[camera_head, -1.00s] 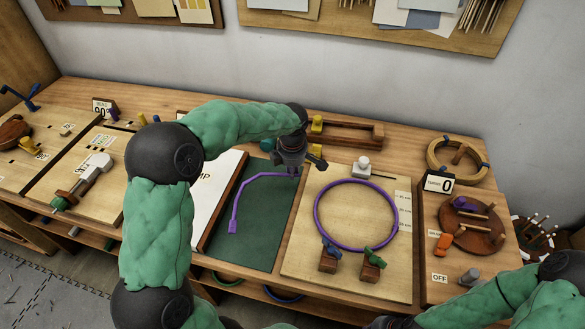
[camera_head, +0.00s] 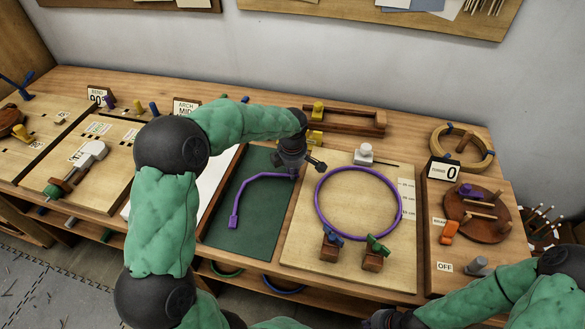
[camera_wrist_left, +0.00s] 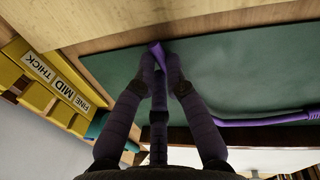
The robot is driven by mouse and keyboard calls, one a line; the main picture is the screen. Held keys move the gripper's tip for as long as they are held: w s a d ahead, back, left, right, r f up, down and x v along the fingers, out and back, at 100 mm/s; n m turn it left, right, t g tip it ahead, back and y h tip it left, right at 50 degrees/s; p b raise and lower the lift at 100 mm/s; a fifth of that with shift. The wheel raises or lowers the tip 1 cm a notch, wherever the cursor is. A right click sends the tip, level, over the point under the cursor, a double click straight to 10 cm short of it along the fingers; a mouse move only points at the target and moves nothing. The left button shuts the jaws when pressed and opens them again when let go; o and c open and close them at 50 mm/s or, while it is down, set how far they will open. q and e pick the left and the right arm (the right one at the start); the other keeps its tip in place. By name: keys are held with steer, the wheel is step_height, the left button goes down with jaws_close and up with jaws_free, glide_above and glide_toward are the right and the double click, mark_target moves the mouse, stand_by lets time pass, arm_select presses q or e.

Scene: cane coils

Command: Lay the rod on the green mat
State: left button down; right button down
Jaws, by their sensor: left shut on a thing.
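The purple bent rod (camera_head: 239,196) lies over the dark green mat (camera_head: 262,225), with a wider block-like end toward the front and its other end toward the back right. My left gripper (camera_head: 291,172) is at that back right end. In the left wrist view, my left gripper (camera_wrist_left: 161,72) is shut on the rod's end, and the rod (camera_wrist_left: 262,121) runs off to the right over the mat (camera_wrist_left: 225,75). I cannot tell whether the held end touches the mat. My right gripper (camera_head: 380,319) is at the bottom edge, mostly cut off, its fingers unclear.
A purple ring (camera_head: 318,200) lies on the board right of the mat, with two small wooden clamps (camera_head: 330,250) in front. A wooden rack (camera_head: 345,120) stands behind. A yellow labelled block (camera_wrist_left: 40,85) is near the gripper in the wrist view.

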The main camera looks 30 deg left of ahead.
arm_select(q)
steer(key=shift+f+b, duration=0.3)
steer(key=shift+f, duration=0.1)
steer(key=c, duration=1.2)
jaws_free()
steer(key=shift+r, duration=0.1)
steer(key=r, duration=0.4)
steer(key=s+r, duration=0.1)
steer(key=r, duration=0.2)
steer(key=d+r, duration=0.1)
steer(key=r, duration=0.3)
steer(key=shift+s+r, duration=0.35)
steer(key=shift+s, duration=0.05)
